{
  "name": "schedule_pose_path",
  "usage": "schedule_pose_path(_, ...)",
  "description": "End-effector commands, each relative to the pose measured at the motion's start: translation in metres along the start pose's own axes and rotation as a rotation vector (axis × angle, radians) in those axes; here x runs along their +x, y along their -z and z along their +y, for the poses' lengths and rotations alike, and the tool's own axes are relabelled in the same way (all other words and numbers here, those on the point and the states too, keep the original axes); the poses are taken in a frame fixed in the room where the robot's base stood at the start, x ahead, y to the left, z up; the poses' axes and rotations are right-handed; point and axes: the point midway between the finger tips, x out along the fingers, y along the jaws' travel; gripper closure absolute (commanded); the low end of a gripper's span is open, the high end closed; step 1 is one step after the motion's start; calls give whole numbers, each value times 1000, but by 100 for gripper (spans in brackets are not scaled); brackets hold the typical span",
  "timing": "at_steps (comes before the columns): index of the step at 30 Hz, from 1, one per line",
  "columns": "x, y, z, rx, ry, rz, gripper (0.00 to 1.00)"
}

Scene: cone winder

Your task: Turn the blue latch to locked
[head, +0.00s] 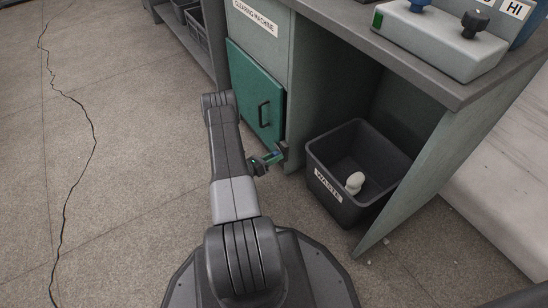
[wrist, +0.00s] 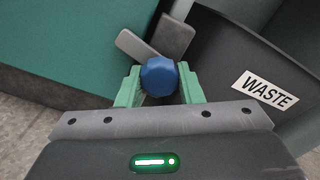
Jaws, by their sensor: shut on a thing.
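The blue latch (wrist: 160,76) shows in the wrist view as a faceted blue knob between the green fingers of my gripper (wrist: 159,84). My gripper is shut on the knob, with one finger at each side. Two grey plates meet just behind the knob, one pointing to the upper left and one to the upper right. In the head view my gripper (head: 268,159) is low at the lower right corner of the green door (head: 258,95). The latch is mostly hidden there, and its locked or unlocked marking cannot be read.
A dark waste bin (head: 340,206) with a pale lump (head: 355,182) inside stands just right of my gripper. The green door has a black handle (head: 264,114). A grey worktop (head: 390,65) overhangs the bin. Open floor lies to the left, with a black cable (head: 93,140).

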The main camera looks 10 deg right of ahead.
Motion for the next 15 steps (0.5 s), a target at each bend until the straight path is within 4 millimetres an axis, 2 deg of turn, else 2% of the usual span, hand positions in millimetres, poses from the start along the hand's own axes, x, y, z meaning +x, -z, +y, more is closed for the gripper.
schedule_pose_path(6, 0, 0, 0, -147, -1, 0, 89)
schedule_pose_path(15, 0, 0, 0, -265, -1, 0, 89)
